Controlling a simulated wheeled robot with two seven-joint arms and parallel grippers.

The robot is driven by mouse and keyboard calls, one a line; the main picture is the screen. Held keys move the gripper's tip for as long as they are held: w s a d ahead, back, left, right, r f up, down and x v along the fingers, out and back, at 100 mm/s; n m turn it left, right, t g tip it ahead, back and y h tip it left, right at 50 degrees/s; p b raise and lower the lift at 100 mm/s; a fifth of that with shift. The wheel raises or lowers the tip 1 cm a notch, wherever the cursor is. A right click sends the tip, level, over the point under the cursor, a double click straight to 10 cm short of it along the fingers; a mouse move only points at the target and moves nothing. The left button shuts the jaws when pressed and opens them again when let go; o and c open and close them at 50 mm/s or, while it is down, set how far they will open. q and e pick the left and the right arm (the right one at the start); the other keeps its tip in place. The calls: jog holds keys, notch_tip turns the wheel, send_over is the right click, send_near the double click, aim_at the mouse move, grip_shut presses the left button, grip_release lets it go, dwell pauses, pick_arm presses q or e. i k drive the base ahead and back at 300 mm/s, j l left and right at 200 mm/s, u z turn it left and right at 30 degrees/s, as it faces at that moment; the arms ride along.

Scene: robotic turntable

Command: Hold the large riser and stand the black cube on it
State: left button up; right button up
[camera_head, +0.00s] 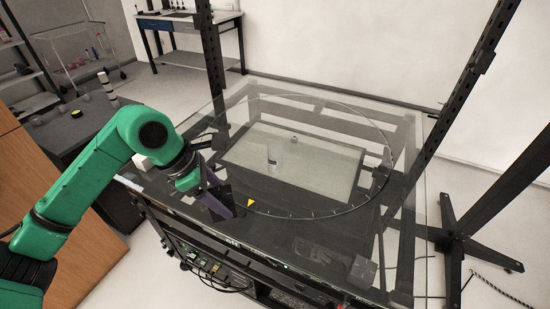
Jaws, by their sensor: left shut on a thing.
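My left gripper (217,198) reaches in from the left and points down at the near left part of the glass top. It is shut on a dark block (226,191), which looks like the black cube; the fingers hide part of it. A clear upright block (274,158), which looks like the large riser, stands near the middle of the turntable, to the right of and beyond my left gripper, apart from it. My right gripper is not in view.
The round glass turntable (392,166) lies on a framed glass table, with dark posts behind and at right. A yellow triangle marker (250,204) is near the gripper. A small clear piece (294,139) is farther back. A white block (142,162) is at left, a grey square piece (362,273) at front right.

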aim_at(275, 144)
jog(key=i+j+z, duration=0.4)
jog(key=j, duration=0.25)
jog(key=j+z, duration=0.25)
jog(key=i+j+z, duration=0.2)
jog(key=j, duration=0.3)
jog(key=k, duration=0.05)
